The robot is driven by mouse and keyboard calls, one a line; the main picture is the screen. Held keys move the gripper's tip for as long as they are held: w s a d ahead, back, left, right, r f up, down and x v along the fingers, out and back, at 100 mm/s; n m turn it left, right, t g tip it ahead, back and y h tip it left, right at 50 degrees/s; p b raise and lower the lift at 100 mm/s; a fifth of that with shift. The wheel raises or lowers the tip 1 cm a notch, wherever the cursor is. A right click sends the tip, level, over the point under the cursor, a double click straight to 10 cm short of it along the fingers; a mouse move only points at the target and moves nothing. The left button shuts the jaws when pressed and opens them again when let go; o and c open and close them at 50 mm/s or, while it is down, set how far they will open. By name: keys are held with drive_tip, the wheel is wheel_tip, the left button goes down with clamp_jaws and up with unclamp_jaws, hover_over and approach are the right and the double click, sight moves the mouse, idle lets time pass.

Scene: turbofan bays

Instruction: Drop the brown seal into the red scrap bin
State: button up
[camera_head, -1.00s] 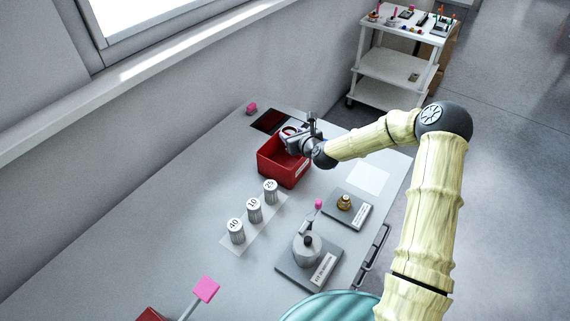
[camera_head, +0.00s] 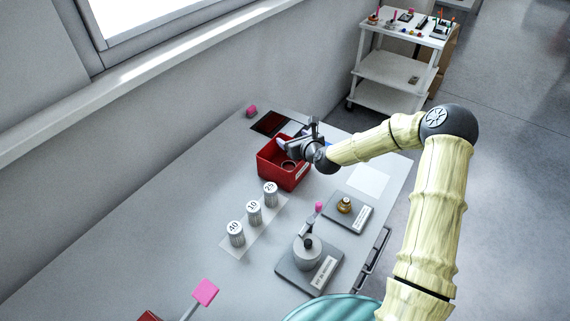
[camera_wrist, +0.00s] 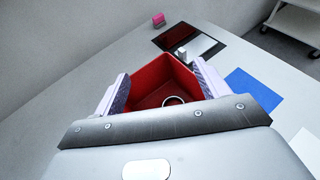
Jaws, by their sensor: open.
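The red scrap bin (camera_head: 274,172) stands on the bench near its far end. My gripper (camera_head: 290,143) is over the bin, open and empty. In the wrist view its two fingers (camera_wrist: 160,92) are spread apart, with the red bin (camera_wrist: 160,66) between and below them. The brown seal (camera_head: 288,166) is a dark ring inside the bin, below my gripper. In the wrist view the ring (camera_wrist: 173,101) shows on the bin floor, partly hidden by my gripper's body.
Several white numbered cylinders (camera_head: 254,211) stand in front of the bin. A grey fixture (camera_head: 307,252) and a plate with a brass part (camera_head: 345,205) are nearer. A dark red panel (camera_head: 270,122) and pink block (camera_head: 251,110) lie behind. A white cart (camera_head: 397,65) stands beyond.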

drive_tip(key=b+v, duration=0.3)
drive_tip(key=v, duration=1.3)
drive_tip(key=shift+s+r, duration=0.15)
